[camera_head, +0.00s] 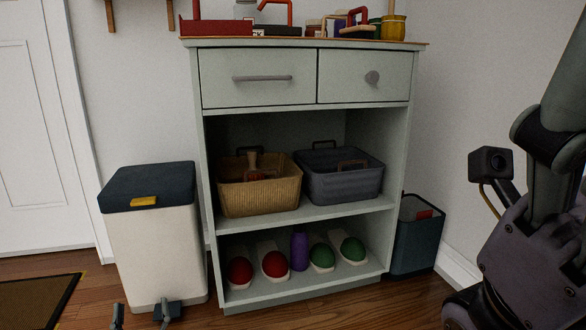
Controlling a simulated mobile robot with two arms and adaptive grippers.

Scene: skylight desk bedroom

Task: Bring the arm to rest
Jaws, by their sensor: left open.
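My left gripper (143,314) shows only as two dark fingertips at the bottom left edge. The tips stand apart with nothing between them, in front of the white bin. The rest of the left arm is below the picture. My right arm (530,235) fills the right edge, with a small camera on it. Its gripper fingers do not show.
A pale green cabinet (260,120) stands ahead, with a wicker basket (262,195) and a grey basket (340,183) on its shelf. A white bin (160,250) with a dark lid stands left of it. A dark blue bin (416,240) stands right.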

